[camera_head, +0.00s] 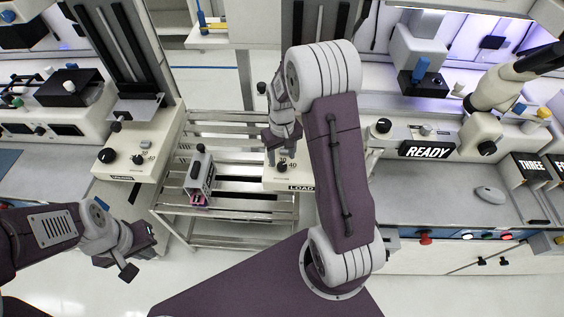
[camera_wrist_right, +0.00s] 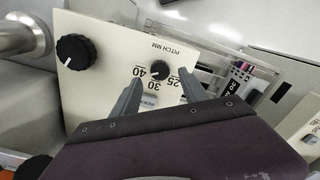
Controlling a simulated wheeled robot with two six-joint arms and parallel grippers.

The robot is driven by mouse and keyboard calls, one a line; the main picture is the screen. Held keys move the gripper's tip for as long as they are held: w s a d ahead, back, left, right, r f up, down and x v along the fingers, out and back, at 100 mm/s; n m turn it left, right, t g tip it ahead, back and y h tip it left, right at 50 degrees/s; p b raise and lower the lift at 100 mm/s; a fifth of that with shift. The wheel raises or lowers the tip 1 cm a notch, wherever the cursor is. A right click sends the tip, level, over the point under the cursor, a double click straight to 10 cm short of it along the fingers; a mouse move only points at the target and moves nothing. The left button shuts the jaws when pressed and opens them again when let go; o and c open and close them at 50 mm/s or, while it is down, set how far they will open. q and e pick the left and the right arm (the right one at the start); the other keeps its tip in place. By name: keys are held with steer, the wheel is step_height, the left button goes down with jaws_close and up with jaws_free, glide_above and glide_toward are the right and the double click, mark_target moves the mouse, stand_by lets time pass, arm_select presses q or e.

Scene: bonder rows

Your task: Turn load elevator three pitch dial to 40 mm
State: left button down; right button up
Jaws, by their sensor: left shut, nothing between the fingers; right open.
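The load elevator panel (camera_head: 275,184) is cream, with "LOAD" on its front; its number is not readable. In the right wrist view, its pitch dial (camera_wrist_right: 159,68) is a small black knob under "PITCH MM", with marks 25, 30 and 40. I cannot tell surely which mark its pointer faces. A larger black knob (camera_wrist_right: 76,52) sits to its left. My right gripper (camera_head: 278,156) is above the panel; in its wrist view the open fingers (camera_wrist_right: 162,76) stand either side of the dial, with contact unclear. My left gripper (camera_head: 130,264) is shut and empty, low at left, away from panels.
A similar panel with black knobs (camera_head: 110,156) stands at left. A metal rack (camera_head: 240,205) between the panels carries a grey slotted magazine (camera_head: 199,175). A "READY" display (camera_head: 428,150) and a mouse (camera_head: 490,194) are at right. Open floor lies in front of the rack.

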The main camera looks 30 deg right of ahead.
mark_target(282, 165)
step_height(282, 165, up, 5)
steer(key=shift+r, duration=0.1)
steer(key=shift+s, duration=0.1)
stand_by(0.3)
